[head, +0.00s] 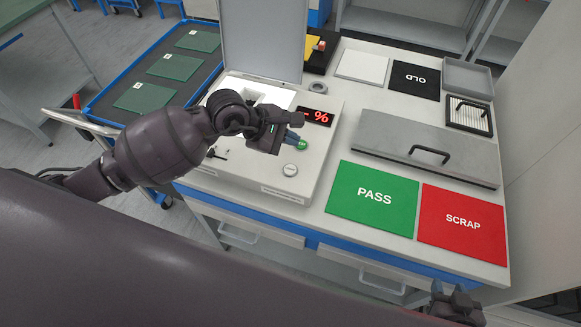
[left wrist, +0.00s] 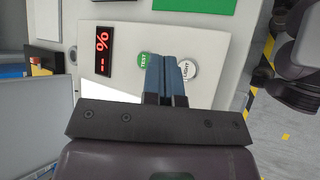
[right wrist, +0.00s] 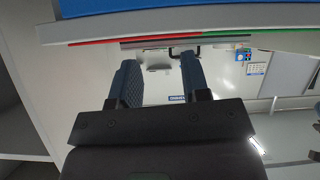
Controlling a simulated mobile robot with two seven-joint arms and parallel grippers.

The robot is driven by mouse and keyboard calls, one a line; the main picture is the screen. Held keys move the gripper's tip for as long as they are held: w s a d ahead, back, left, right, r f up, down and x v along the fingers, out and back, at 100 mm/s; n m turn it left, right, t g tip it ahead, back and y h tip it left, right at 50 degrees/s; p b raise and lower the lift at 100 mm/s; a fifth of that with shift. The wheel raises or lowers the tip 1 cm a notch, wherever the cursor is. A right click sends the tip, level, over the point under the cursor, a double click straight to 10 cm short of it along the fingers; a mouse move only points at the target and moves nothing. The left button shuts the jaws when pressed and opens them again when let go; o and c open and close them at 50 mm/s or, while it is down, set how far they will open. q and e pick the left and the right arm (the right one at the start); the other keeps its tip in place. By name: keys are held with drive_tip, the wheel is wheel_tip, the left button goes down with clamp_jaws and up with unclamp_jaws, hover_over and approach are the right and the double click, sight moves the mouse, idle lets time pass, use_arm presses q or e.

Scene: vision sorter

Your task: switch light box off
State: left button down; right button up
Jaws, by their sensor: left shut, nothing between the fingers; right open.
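The light box (head: 322,150) is a white case on the bench with its grey lid (head: 262,38) standing open. Its display (head: 316,117) reads dashes and a percent sign in red. A green TEST button (head: 303,145) and a round white LIGHT button (head: 290,170) sit on its top. My left gripper (head: 294,138) is shut and empty above the panel beside the TEST button. In the left wrist view its fingers (left wrist: 165,76) partly cover the panel between the TEST button (left wrist: 145,60) and the LIGHT button (left wrist: 188,69). My right gripper (right wrist: 160,68) is open and empty by the bench's front edge.
The green PASS mat (head: 350,211) and red SCRAP mat (head: 462,240) lie at the bench's front right. A grey cover with a handle (head: 400,139) lies behind them. A blue-edged tray (head: 118,75) with green boards stands at the left.

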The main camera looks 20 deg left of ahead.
sight(290, 171)
use_arm(q)
drive_tip(key=shift+f, duration=0.1)
wheel_tip(290, 171, down, 8)
drive_tip(key=b, duration=0.5)
drive_tip(key=shift+f, duration=0.35)
idle(0.3)
idle(0.5)
idle(0.6)
